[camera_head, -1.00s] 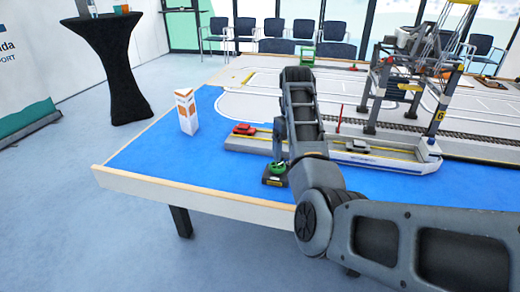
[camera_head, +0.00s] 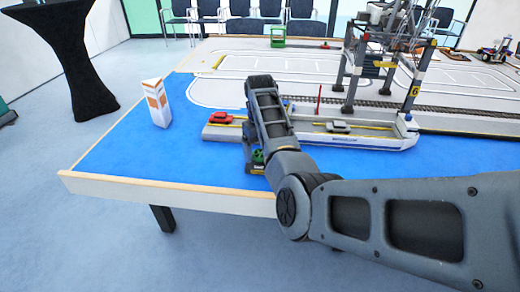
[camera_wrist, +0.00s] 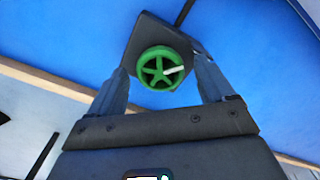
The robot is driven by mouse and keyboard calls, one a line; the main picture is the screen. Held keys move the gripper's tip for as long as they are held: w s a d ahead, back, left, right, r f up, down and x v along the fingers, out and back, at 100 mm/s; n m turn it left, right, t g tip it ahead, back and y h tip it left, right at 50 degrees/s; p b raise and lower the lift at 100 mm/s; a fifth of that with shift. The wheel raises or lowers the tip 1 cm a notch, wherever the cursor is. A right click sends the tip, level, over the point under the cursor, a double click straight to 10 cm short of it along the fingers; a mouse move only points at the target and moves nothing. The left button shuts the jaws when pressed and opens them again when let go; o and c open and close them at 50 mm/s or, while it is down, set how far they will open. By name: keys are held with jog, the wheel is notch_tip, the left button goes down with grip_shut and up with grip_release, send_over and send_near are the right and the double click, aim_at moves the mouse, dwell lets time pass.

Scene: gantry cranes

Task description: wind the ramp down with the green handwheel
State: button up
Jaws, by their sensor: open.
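The green handwheel (camera_wrist: 158,68) is a small spoked wheel with a pale mark on one spoke, on a dark block (camera_wrist: 150,35) on the blue table surface. In the wrist view it lies between the two fingers of my gripper (camera_wrist: 162,82), which are open on either side of it. I cannot tell whether they touch it. In the head view the handwheel (camera_head: 258,156) is partly hidden by my arm. A ferry (camera_head: 360,136) lies beside the grey quay (camera_head: 222,131). The ramp cannot be made out clearly, with my arm in front of that part.
A red car (camera_head: 222,117) stands on the quay and a grey car (camera_head: 338,127) on the ferry. A white and orange box (camera_head: 156,102) stands left on the table. A gantry crane (camera_head: 385,60) rises behind the ferry. The blue front left is clear.

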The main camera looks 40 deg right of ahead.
jog(key=shift+c, duration=0.2)
jog(key=c, duration=1)
